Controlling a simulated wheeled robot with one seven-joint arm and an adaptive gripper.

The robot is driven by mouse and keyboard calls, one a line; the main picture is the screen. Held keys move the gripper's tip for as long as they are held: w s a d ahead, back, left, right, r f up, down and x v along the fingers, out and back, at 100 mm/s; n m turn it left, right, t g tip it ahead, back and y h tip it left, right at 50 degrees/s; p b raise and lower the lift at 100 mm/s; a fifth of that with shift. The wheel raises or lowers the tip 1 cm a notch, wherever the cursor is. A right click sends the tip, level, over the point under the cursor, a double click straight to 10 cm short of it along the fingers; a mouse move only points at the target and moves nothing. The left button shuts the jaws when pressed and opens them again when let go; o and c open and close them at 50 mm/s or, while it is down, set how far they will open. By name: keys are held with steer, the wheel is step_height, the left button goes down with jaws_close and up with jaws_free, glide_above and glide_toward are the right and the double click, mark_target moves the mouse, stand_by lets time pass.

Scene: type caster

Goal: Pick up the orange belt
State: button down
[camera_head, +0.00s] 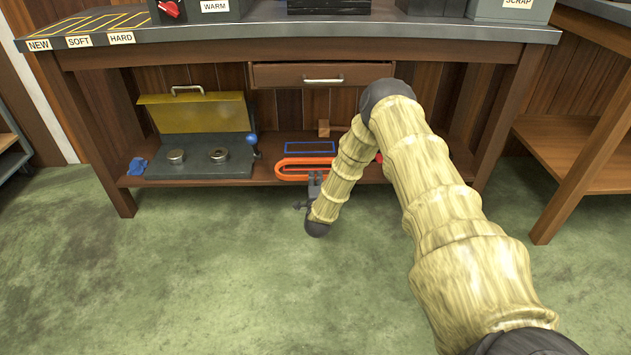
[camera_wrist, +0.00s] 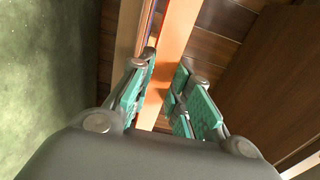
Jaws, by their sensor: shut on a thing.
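The orange belt (camera_head: 292,177) is a long, flat loop at the front of the bench's lower shelf, in the head view. My gripper (camera_head: 314,180) reaches its front side from the floor side, low under the bench. In the wrist view an orange strip of the belt (camera_wrist: 177,45) runs between the green finger pads of my gripper (camera_wrist: 165,70), which is shut on it. The belt appears at shelf level; whether it touches the shelf is unclear. My arm hides part of its right end.
A blue rectangular outline (camera_head: 310,148) and a small wooden block (camera_head: 323,128) are behind the belt. A grey box with an open yellow lid (camera_head: 195,115) and a blue-knobbed lever (camera_head: 252,142) stand left. The drawer (camera_head: 322,75) and bench top (camera_head: 340,30) overhang the shelf.

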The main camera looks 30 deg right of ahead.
steer(key=s+a+r+p, duration=0.5)
steer(key=s+a+p, duration=0.2)
steer(key=s, duration=0.5)
steer(key=shift+a+p, duration=0.15)
steer(key=shift+p, duration=0.65)
stand_by(0.5)
